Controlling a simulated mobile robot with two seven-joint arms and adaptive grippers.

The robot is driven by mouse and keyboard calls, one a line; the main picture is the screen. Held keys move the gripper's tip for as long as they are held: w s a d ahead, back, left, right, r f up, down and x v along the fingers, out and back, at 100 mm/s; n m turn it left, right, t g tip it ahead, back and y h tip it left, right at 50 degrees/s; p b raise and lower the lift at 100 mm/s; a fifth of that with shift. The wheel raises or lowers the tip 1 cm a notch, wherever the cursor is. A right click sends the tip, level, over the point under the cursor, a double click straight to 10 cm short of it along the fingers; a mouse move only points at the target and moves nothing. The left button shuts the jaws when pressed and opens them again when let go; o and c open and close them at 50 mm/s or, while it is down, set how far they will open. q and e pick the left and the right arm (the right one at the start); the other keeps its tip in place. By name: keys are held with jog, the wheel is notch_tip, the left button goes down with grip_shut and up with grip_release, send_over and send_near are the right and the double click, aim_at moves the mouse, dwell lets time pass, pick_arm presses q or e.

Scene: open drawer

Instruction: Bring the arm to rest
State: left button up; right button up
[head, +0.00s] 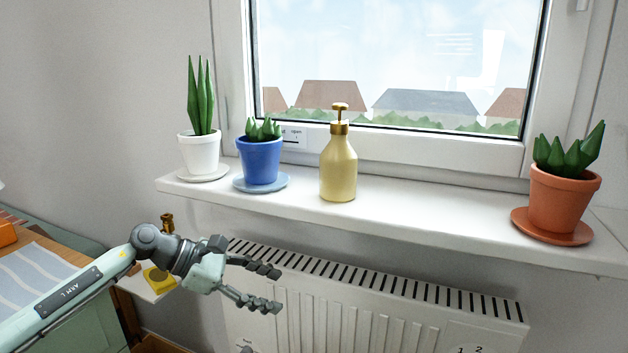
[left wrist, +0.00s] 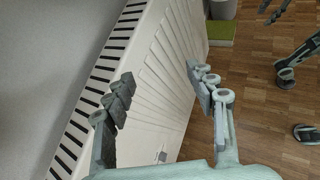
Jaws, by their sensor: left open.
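My left arm comes in from the lower left in the head view. My left gripper (head: 272,289) is open and empty, its two fingers apart in front of the white radiator (head: 390,308). In the left wrist view the same gripper (left wrist: 158,80) shows nothing between its fingers, with the radiator's slotted top and ribbed front behind them. Grey-green parts at the right edge of that view look like parts of my own body; I cannot tell how my right gripper stands.
The windowsill (head: 420,215) above holds a white pot (head: 199,152), a blue pot (head: 260,162), a gold pump bottle (head: 338,165) and a terracotta pot (head: 560,200). A wooden desk (head: 62,268) is at the left.

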pick_arm(q)
jog(key=w+d+r+n+t+h, duration=0.1)
jog(key=d+r+n+t+h, duration=0.45)
jog(key=n, duration=0.35)
jog(key=a+f+n+t+y, duration=0.4)
jog(key=a+f+n+y, duration=0.3)
jog(key=n, duration=0.7)
jog(key=a+f+n+t+y, duration=0.5)
jog(key=a+n+y, duration=0.25)
jog(key=n, duration=0.65)
jog(key=s+a+f+n+g+y, duration=0.35)
jog(key=s+a+f+n, duration=0.25)
jog(key=f, duration=0.3)
jog(key=s+a+f+n+g, duration=0.1)
jog(key=s+f+n+g, duration=0.3)
jog(key=s+f, duration=0.4)
jog(key=s+a+f+n+g, duration=0.2)
jog(key=s+f+n+g, duration=0.3)
jog(key=s, duration=1.2)
notch_tip(320, 180, down, 3)
jog(key=shift+s+f+n+g+p, duration=0.2)
jog(key=shift+n+g+p, duration=0.1)
jog(key=shift+g, duration=0.6)
jog(key=shift+w, duration=0.1)
